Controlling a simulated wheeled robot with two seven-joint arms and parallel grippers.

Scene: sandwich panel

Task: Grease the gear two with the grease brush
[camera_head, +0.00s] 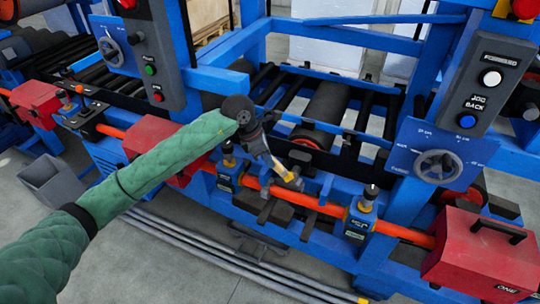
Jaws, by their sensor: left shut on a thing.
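My left arm, in a green quilted sleeve, reaches in from the left. Its gripper (268,158) is at the middle of the view, shut on the grease brush (286,173). The brush slants down to the right, and its pale yellowish lower part is just above the orange shaft. I cannot tell whether its tip touches anything. Gear two is not clearly visible; dark parts (270,210) lie around the shaft below the brush. My right gripper is not in view.
The orange shaft (312,202) runs along the blue machine frame. A red box marked ONE (480,258) is at lower right; other red boxes (148,138) sit to the left. Control panels (482,90) flank the rollers (326,108). A grey bin (55,182) stands on the floor.

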